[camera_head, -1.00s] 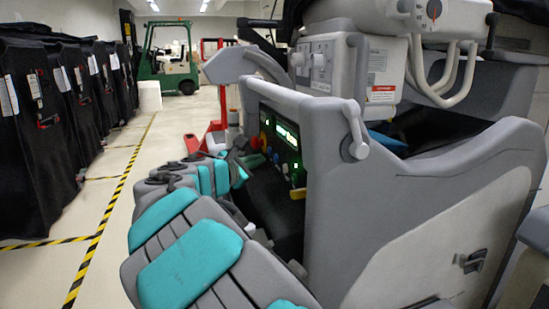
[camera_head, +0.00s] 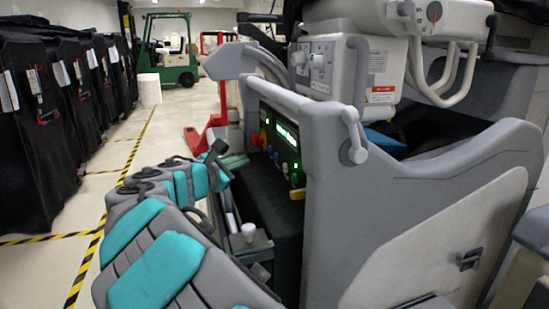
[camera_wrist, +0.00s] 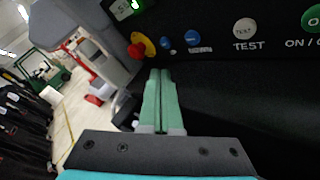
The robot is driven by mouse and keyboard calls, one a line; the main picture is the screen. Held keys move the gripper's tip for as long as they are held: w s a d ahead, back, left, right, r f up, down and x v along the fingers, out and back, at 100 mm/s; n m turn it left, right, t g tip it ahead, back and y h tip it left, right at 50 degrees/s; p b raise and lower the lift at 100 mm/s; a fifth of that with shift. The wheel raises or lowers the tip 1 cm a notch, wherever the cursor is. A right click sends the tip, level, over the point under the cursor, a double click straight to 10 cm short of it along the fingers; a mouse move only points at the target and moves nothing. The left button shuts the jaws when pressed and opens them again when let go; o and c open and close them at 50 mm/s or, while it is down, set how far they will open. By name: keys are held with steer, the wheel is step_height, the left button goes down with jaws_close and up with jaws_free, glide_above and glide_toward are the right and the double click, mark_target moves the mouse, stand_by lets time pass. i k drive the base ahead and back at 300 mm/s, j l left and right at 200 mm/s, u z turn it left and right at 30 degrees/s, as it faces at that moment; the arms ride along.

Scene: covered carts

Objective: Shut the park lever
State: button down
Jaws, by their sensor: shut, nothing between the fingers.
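A grey machine (camera_head: 420,190) fills the right of the head view. Its black control panel (camera_head: 282,145) carries a lit green display and coloured knobs. A grey handle with a rounded hub (camera_head: 353,135) sits at the panel's near upper corner; I cannot tell if this is the park lever, and no label shows it. My gripper (camera_head: 236,161) is in front of the panel's far part. In the wrist view its green fingers (camera_wrist: 160,98) are shut together and empty, pointing below a red knob (camera_wrist: 137,50) on a yellow base, apart from it as far as I can tell.
Below the panel, a recess holds a white knob (camera_head: 248,231) near my arm. Black covered carts (camera_head: 40,130) line the left wall. A green forklift (camera_head: 170,55) and red pallet jack (camera_head: 220,105) stand behind.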

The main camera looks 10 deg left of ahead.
mark_target(358, 154)
steer(key=k+j, duration=0.15)
steer(key=k, duration=0.35)
steer(key=k+j, duration=0.2)
steer(key=k, duration=0.25)
